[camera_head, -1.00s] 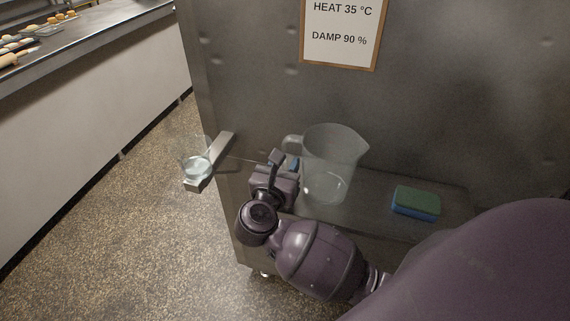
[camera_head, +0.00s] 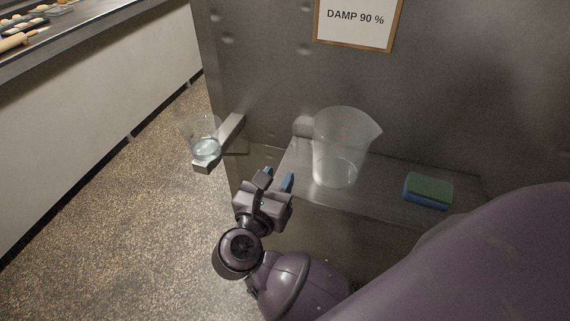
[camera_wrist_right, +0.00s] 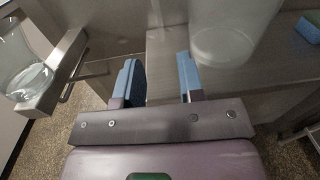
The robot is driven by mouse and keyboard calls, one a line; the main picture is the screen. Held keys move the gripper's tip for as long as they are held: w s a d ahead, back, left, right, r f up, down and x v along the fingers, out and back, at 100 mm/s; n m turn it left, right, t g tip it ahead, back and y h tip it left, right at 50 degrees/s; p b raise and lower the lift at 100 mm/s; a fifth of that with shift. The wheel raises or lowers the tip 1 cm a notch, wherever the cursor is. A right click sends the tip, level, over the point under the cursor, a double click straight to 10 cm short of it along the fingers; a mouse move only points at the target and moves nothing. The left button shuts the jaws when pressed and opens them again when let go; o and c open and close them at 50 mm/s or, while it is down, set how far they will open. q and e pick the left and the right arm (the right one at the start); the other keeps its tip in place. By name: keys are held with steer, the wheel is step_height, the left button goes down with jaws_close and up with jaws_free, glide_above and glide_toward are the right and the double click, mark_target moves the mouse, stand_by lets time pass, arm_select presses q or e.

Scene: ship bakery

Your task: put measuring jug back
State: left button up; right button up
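The measuring jug (camera_head: 340,150), clear with a spout on the right, stands upright on a metal shelf (camera_head: 300,190) on the side of a steel cabinet. Its lower part also shows at the top of the right wrist view (camera_wrist_right: 225,40). My right gripper (camera_head: 279,179) is in front of the jug and to its left, apart from it. In the right wrist view its two blue fingers (camera_wrist_right: 162,78) are spread with nothing between them. My left gripper is not in view.
A glass with clear liquid (camera_head: 205,148) sits on a small bracket (camera_head: 232,128) left of the shelf. A green and blue sponge (camera_head: 428,190) lies on the shelf, right of the jug. A framed sign (camera_head: 357,22) is above. Open floor lies at left.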

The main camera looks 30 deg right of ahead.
steer(key=shift+v, duration=0.9)
